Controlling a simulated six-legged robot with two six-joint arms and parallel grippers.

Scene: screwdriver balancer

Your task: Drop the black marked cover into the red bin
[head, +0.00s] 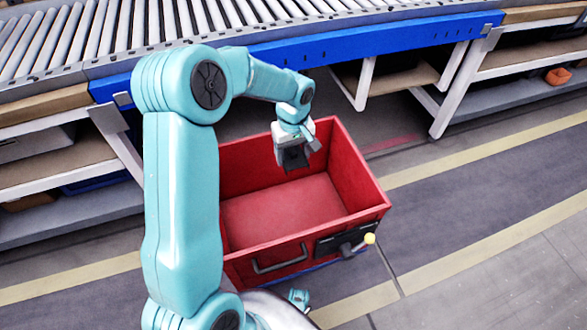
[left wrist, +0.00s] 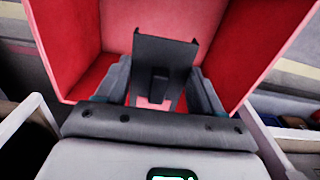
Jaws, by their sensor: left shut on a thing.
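The red bin (head: 285,262) stands on the floor, open at the top, and its visible floor is bare. My left gripper (head: 296,166) hangs over the back part of the bin opening, pointing down. In the left wrist view my left gripper (left wrist: 163,95) is shut on the black cover (left wrist: 165,52), with a finger on each side of it. The cover shows small and dark under the gripper in the head view (head: 294,157). Red bin walls (left wrist: 100,35) surround it in the left wrist view. No marking on the cover is legible.
A roller conveyor (head: 150,25) with a blue side rail (head: 380,40) runs behind the bin, with shelves below it. Open floor lies to the right.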

